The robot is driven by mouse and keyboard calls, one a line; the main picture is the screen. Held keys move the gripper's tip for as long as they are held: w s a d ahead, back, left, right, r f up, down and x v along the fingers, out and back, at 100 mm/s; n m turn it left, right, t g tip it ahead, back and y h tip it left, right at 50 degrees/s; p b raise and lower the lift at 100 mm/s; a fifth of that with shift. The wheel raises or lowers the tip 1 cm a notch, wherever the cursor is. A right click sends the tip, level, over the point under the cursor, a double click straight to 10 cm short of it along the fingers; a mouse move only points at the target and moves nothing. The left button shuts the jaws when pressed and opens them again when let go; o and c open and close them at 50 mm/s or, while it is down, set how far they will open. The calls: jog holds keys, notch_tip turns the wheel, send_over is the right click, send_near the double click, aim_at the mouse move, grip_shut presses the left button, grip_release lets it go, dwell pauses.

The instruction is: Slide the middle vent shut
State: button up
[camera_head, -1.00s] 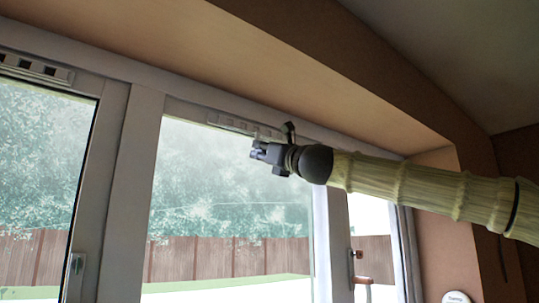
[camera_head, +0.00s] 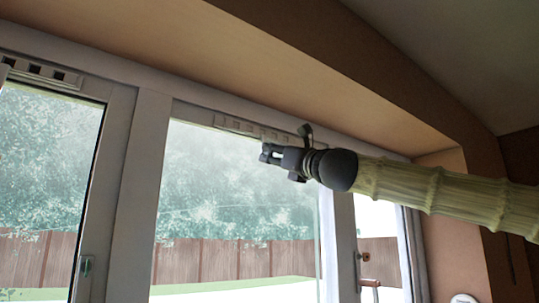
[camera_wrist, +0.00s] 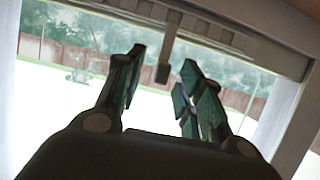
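The middle vent (camera_head: 250,128) is a pale strip with a row of small slots along the top of the middle window frame. Its slots look light; how far open they are is unclear. It also shows at the top of the wrist view (camera_wrist: 205,27). There a grey tab (camera_wrist: 163,72) hangs from the strip and appears between my fingertips, with no clear contact. My gripper (camera_head: 268,153) is just below the vent's right part in the head view. In the wrist view my gripper (camera_wrist: 162,68) has its two fingers apart, with nothing held.
Another vent (camera_head: 40,72) with dark slots is on the left window frame. A brown wall soffit (camera_head: 290,75) runs close above the frames. The glass (camera_head: 230,200) lies behind my gripper.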

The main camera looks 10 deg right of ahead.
jog(key=v, duration=0.7)
jog(key=shift+s, duration=0.35)
jog(key=shift+d+f, duration=0.1)
jog(key=shift+d, duration=0.05)
